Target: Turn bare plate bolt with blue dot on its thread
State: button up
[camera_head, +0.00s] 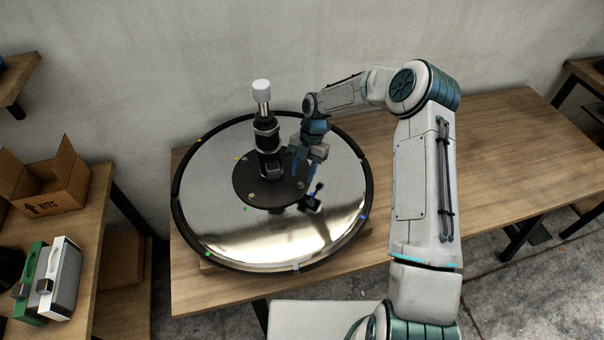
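A round chair base (214,235) with a shiny top and black rim lies on the wooden table. A black plate (250,199) sits at its middle, with a dark column (266,140) rising from it. A small pale bolt head (251,183) shows on the plate's left part; others are too small or hidden to make out. I cannot see a blue dot on any bolt thread. My gripper (302,175) points down over the plate's right side, beside the column. Its two fingers look apart. Whether a bolt stands between them is too small to tell.
The column has a white cap (261,86) and stands close left of my gripper. Small coloured marks, including a blue one (363,216), sit around the base's rim. The table (480,150) is clear to the right. A cardboard box (48,180) stands on the left table.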

aim_at(300, 185)
jog(key=shift+x, duration=1.15)
grip_shut()
jog(key=shift+m, duration=0.3)
